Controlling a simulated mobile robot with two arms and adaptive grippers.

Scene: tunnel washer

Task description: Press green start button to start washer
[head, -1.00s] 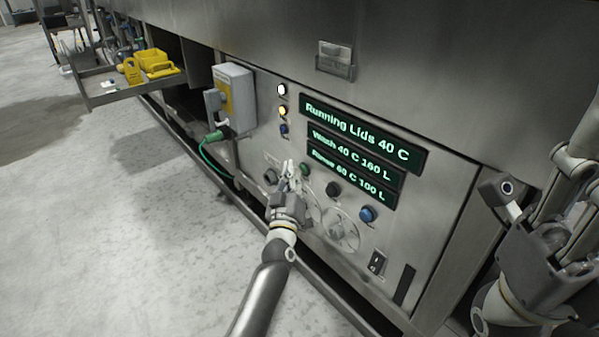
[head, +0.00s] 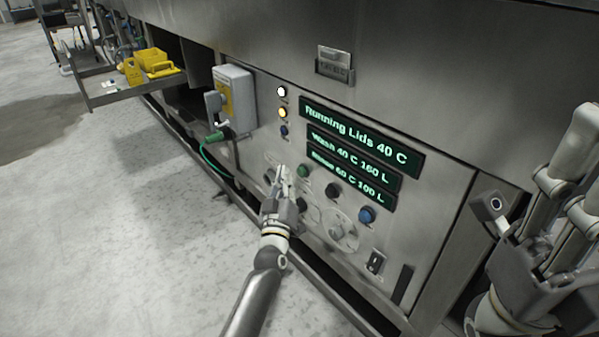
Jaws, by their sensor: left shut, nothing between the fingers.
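The green start button (head: 303,171) sits on the washer's grey control panel, below the lit displays. It is the leftmost of a row with a black button (head: 333,190) and a blue button (head: 367,214). My left gripper (head: 284,170) is shut and empty, its fingertips just left of the green button in the picture. A gap shows between them; I cannot tell how far the tips are from the panel.
The display (head: 360,134) reads "Running Lids 40 C". A grey switch box (head: 235,97) with a green cable sticks out left of the panel. A shelf (head: 105,92) with yellow items stands at the upper left. The floor at left is clear.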

